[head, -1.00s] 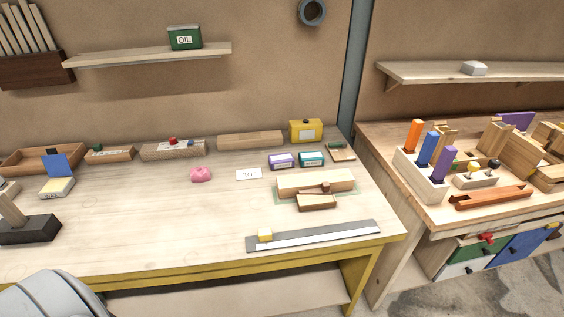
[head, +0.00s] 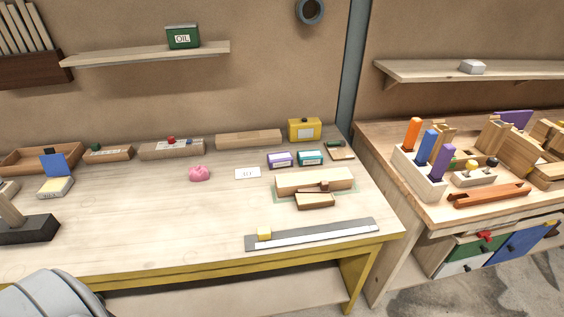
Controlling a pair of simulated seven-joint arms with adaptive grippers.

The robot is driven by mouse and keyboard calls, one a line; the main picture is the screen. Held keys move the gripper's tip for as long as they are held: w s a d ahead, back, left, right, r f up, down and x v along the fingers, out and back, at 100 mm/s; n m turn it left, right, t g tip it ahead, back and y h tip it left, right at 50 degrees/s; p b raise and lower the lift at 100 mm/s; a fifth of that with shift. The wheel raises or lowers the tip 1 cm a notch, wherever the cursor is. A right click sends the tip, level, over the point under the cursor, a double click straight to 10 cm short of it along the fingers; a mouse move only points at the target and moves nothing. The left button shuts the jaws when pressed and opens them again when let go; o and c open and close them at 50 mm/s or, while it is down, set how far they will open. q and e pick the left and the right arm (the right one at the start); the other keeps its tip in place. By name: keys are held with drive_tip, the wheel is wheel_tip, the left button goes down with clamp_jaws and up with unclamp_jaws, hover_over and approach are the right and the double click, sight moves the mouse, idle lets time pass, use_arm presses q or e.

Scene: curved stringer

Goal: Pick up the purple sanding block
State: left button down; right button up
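The purple sanding block (head: 280,160) lies on the wooden workbench (head: 150,220), toward its back right. It has a pale label on its front. A similar teal block (head: 310,158) sits close to its right. Neither of my grippers is in view. Only a grey rounded part, which looks like part of my own arm or body, shows at the lower left corner, well away from the purple block.
A yellow box (head: 304,129) stands behind the blocks. A white card (head: 247,173) and a pink lump (head: 199,174) lie to their left. In front are a wooden piece on a green mat (head: 280,197) and a metal ruler (head: 330,235). The bench's front middle is clear.

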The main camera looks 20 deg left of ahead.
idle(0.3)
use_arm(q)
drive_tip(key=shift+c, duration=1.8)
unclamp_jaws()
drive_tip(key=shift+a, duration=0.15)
